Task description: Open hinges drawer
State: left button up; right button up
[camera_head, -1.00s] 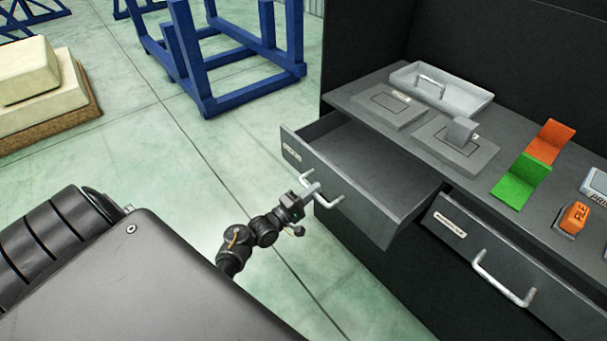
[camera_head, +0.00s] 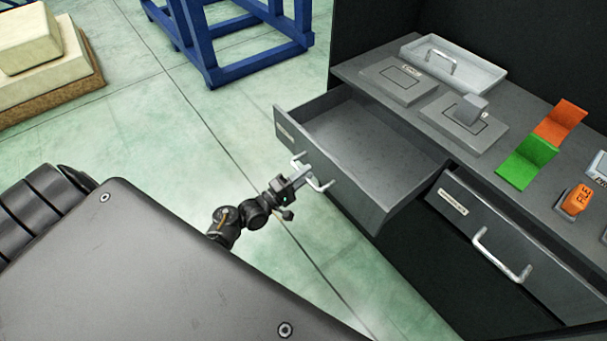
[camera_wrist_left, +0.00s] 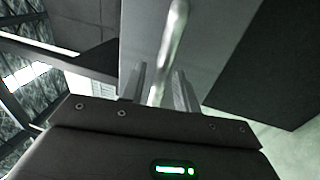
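The left drawer (camera_head: 371,206) of the dark cabinet is pulled well out, and its inside looks empty. Its front has a small label too blurred to read and a pale bar handle (camera_head: 324,186). My left gripper (camera_head: 300,178) is at this handle. In the left wrist view the handle (camera_wrist_left: 172,45) runs between the two fingers (camera_wrist_left: 160,88), which are closed around it. The drawer front fills the area behind the fingers. My right gripper is not in view.
The worktop (camera_head: 420,135) carries a grey tray (camera_head: 480,80), grey plates, green and orange angled pieces (camera_head: 527,163) and an orange block (camera_head: 577,198). Blue frames (camera_head: 240,65) stand behind; the floor left of the drawer is clear.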

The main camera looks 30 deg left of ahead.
pick_arm(q)
jog(key=v, duration=1)
jog(key=shift+s+a+b, duration=0.15)
jog(key=shift+s+b, duration=0.2)
dwell(0.3)
